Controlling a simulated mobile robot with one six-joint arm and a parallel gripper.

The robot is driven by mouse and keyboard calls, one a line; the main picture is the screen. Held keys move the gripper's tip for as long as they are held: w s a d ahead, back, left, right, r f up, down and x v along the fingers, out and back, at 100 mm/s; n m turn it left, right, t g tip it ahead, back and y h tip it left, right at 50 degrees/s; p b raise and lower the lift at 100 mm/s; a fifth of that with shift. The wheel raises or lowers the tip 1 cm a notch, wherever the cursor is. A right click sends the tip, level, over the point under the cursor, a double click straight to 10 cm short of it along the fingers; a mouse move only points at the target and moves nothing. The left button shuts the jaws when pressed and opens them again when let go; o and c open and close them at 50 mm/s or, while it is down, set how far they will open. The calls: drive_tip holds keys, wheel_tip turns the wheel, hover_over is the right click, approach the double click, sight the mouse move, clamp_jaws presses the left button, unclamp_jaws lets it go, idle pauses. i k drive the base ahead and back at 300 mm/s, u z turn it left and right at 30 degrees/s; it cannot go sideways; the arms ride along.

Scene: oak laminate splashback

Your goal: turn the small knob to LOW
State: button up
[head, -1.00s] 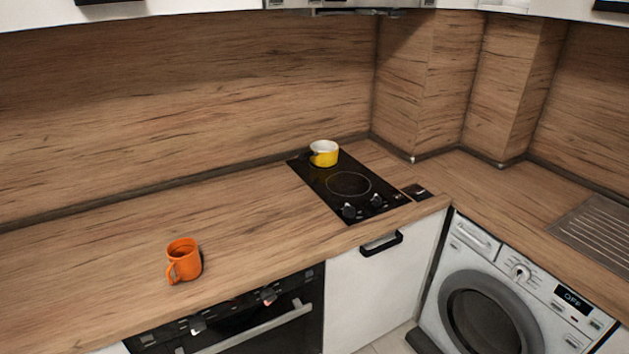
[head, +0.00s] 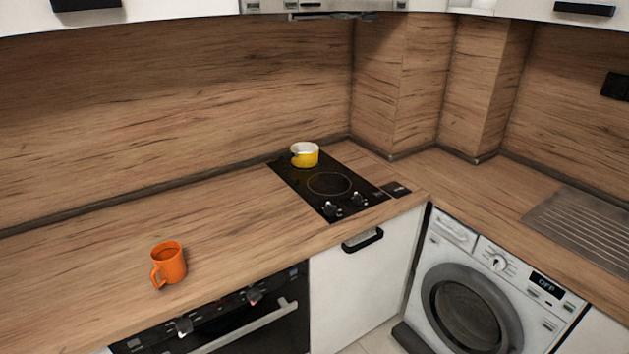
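The black hob (head: 300,184) is set into the wooden worktop and has two knobs at its front edge. The left hob knob (head: 332,209) and the right hob knob (head: 358,199) are dark with pale marks. The built-in oven (head: 225,325) below the worktop has a left knob (head: 184,326) and a right knob (head: 254,295). The washing machine at the right has a white dial (head: 498,262) beside a display (head: 546,285) that reads OFF. No LOW label is readable, and I cannot tell which knob is the small one. My gripper is not in view.
A yellow pot (head: 305,156) stands at the back of the hob. An orange mug (head: 169,264) stands on the worktop (head: 90,275) near the front left. A metal drainer (head: 580,230) is at the right. The worktop between mug and hob is clear.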

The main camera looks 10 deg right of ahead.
sight(356, 198)
drive_tip(key=z, duration=0.05)
drive_tip(key=i, duration=1)
drive_tip(key=u, duration=0.05)
